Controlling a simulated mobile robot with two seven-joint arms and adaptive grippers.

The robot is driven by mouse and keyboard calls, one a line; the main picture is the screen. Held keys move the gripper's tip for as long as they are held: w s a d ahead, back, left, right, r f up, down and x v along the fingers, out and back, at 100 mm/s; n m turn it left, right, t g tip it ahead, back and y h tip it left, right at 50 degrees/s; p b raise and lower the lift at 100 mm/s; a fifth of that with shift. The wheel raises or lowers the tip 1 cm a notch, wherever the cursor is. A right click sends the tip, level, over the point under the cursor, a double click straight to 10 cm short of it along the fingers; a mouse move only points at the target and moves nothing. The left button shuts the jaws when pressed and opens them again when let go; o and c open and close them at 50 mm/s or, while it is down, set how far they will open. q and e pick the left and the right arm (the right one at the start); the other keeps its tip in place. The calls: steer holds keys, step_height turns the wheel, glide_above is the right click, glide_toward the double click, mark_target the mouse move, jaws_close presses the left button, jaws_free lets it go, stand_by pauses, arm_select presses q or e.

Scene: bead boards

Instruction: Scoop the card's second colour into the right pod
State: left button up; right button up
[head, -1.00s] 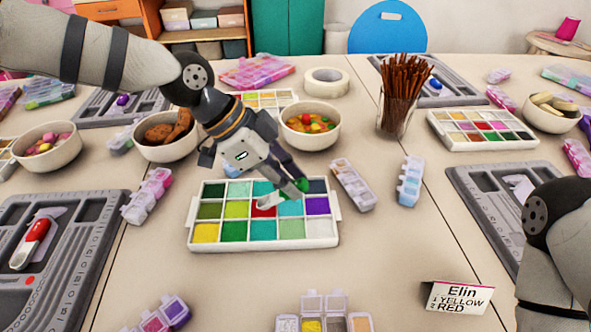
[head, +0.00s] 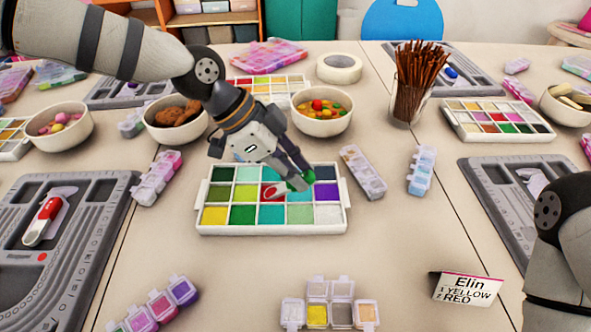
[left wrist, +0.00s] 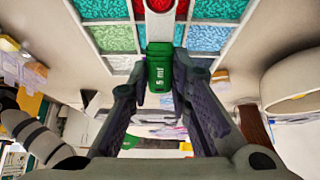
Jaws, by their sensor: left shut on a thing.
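The name card (head: 467,289) at the front right reads Elin, 1 YELLOW, 2 RED. The white bead tray (head: 220,229) in the middle has several colour compartments, with red beads (head: 268,186) in the middle one of the second row; they also show in the left wrist view (left wrist: 180,7). My left gripper (head: 301,177) is shut on the green handle of a 5 ml scoop (left wrist: 160,70). My right gripper is out of view.
Bowls of coloured beads (head: 320,126) and brown pieces (head: 175,136) stand behind the tray, with a jar of brown sticks (head: 408,100) to the right. Closed pod boxes (head: 362,173) flank the tray. The table between tray and front pod box is clear.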

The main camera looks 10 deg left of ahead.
arm_select(q)
steer(key=shift+r+p, duration=0.25)
steer(key=shift+p, duration=0.2)
steer(key=shift+w+d+r, duration=0.1)
steer(key=shift+d+r, duration=0.1)
steer(key=shift+r, duration=0.45)
steer(key=shift+d+r, duration=0.2)
steer(key=shift+r, duration=0.45)
steer(key=shift+w+d+y, duration=0.1)
steer(key=shift+d+y, duration=0.25)
steer(key=shift+y, duration=0.45)
steer(key=shift+w+d+f+g+y, duration=0.15)
steer(key=shift+d+g+y, duration=0.15)
steer(key=shift+y, duration=0.3)
steer(key=shift+d+f+g+y, duration=0.1)
steer(key=shift+d+g+y, duration=0.1)
steer(key=shift+d+y, duration=0.3)
steer(key=shift+r+y, duration=0.7)
steer(key=shift+y, duration=0.3)
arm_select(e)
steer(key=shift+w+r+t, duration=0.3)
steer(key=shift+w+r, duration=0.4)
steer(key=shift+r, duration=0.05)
